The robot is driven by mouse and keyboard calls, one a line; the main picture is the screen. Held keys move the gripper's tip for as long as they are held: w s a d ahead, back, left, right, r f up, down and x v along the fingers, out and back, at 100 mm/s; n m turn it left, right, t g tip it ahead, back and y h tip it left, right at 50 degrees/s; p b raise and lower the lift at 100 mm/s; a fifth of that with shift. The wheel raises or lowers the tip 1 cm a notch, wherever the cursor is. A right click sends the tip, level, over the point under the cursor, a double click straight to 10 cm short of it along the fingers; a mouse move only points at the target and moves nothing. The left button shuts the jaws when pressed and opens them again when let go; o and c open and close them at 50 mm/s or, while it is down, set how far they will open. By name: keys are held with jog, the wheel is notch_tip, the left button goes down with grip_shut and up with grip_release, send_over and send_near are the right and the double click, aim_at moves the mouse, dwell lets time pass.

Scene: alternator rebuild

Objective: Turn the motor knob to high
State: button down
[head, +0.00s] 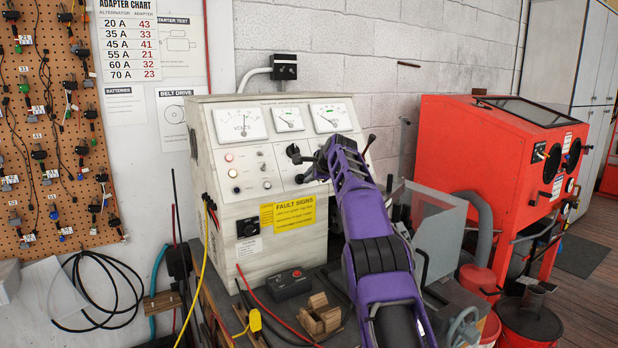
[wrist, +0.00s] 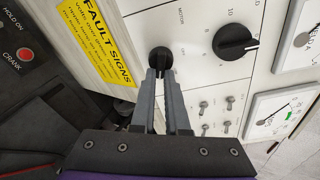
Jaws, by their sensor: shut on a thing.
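The motor knob (wrist: 160,58) is a small black knob on the pale panel of the test bench, beside the printed word MOTOR in the wrist view. My gripper (wrist: 161,72) is shut on it, with the two grey fingers on either side. The fingertips hide part of the knob, and I cannot read its setting. In the head view my gripper (head: 309,174) reaches the panel from the right, at the lower of two black knobs.
A larger black numbered knob (wrist: 235,42) is close to the fingers. Several toggle switches (wrist: 204,103) and gauges (head: 240,123) share the panel. A yellow FAULT SIGNS label (head: 287,213) is below. A black CRANK box (head: 288,284) and a wooden block (head: 320,315) sit on the bench.

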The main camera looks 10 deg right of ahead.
jog(key=c, duration=0.9)
grip_release()
jog(key=shift+s, duration=0.1)
jog(key=b+v, duration=0.8)
jog(key=v, duration=0.9)
jog(key=shift+s+d+r, duration=0.1)
jog(key=shift+s+d, duration=0.05)
